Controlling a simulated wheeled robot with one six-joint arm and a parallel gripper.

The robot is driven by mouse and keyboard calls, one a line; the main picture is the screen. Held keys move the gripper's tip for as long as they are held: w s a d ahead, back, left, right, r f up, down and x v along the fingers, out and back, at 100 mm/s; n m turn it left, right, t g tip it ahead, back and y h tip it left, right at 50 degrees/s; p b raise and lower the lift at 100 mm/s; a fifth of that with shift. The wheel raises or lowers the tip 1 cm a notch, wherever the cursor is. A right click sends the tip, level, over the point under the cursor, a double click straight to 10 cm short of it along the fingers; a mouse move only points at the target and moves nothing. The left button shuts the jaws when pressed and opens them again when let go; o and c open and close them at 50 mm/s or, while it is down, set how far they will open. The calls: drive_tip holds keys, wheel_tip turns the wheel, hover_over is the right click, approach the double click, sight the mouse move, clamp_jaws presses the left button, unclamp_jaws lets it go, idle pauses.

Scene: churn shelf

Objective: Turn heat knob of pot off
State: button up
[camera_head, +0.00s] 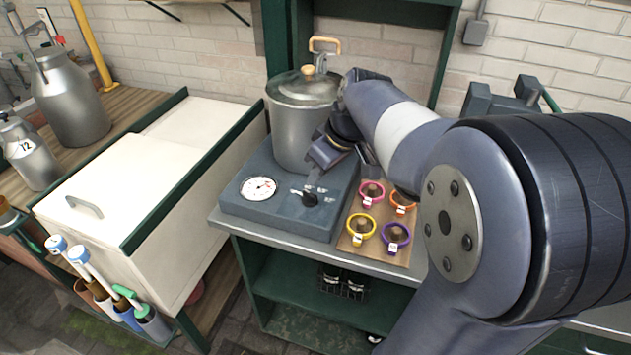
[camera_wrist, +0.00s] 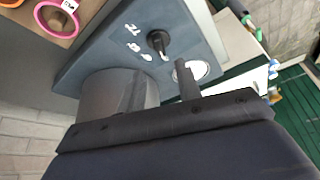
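A lidded metal pot (camera_head: 292,130) stands on a blue-grey heater base (camera_head: 262,208). Its black heat knob (camera_head: 309,199) is on the sloping front panel, right of a round white gauge (camera_head: 258,188). I see a gap between finger and knob there. Nothing is seen held.
Colored rings, including a yellow one (camera_head: 361,227), sit on a wooden board (camera_head: 377,246) right of the heater. A white lidded chest (camera_head: 130,195) stands to the left. Metal churns (camera_head: 70,100) stand at far left. A brick wall lies behind.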

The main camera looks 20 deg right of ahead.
sight(310, 193)
drive_tip(key=v, duration=0.2)
drive_tip(key=shift+s+d+r, duration=0.1)
drive_tip(key=shift+r, duration=0.3)
drive_tip(key=x, duration=1.1)
drive_tip(key=shift+s, duration=0.15)
